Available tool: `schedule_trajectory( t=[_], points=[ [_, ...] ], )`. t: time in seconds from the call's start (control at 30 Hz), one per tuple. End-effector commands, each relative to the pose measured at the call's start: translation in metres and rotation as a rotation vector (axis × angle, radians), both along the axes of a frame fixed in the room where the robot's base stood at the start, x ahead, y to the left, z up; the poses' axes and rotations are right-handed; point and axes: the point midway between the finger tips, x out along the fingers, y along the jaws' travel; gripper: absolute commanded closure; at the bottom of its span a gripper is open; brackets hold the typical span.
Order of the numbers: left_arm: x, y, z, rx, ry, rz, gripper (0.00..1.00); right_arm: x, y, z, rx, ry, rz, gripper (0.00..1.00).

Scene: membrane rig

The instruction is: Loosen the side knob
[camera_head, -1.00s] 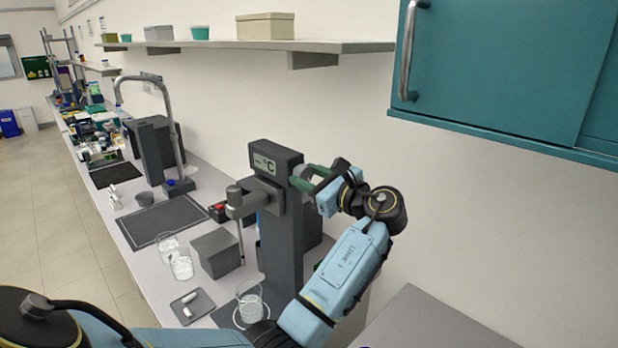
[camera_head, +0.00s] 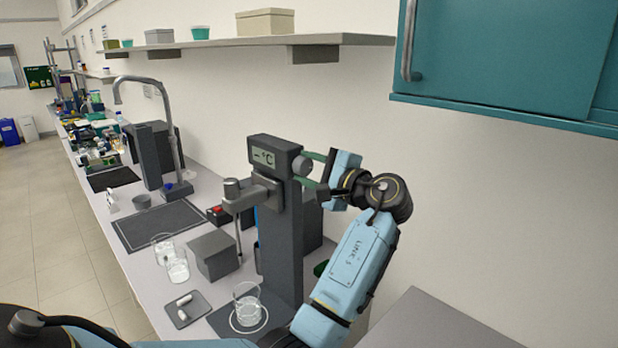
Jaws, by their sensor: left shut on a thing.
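The side knob (camera_head: 302,167) is a grey round knob on the right side of the dark grey rig's upper block, beside the °C display (camera_head: 263,157). The rig's tall column (camera_head: 280,240) stands upright on the bench. A clamp arm (camera_head: 246,194) with a thin probe sticks out to the left of the column. My right gripper is not in view.
A glass beaker (camera_head: 248,303) stands at the column's foot. A grey block (camera_head: 213,253), two more beakers and a small tray (camera_head: 188,308) lie to the left. A shelf (camera_head: 210,43) and teal cabinet (camera_head: 510,60) hang above.

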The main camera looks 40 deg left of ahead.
Motion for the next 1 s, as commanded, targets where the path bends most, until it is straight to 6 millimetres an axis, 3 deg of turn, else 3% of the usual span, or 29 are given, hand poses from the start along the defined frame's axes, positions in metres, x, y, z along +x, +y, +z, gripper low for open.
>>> schedule_trajectory(
  t=[0.4, 0.97, 1.0],
  points=[
    [0.000, 0.000, -0.001, -0.015, -0.194, 0.001, 0.85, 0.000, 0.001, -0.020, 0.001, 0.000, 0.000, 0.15],
    [0.000, 0.000, 0.000, -0.020, -0.223, 0.001, 0.85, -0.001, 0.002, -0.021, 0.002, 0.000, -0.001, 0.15],
    [0.000, 0.000, 0.000, -0.020, -0.223, 0.001, 0.60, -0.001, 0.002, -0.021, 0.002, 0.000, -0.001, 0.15]
  ],
)
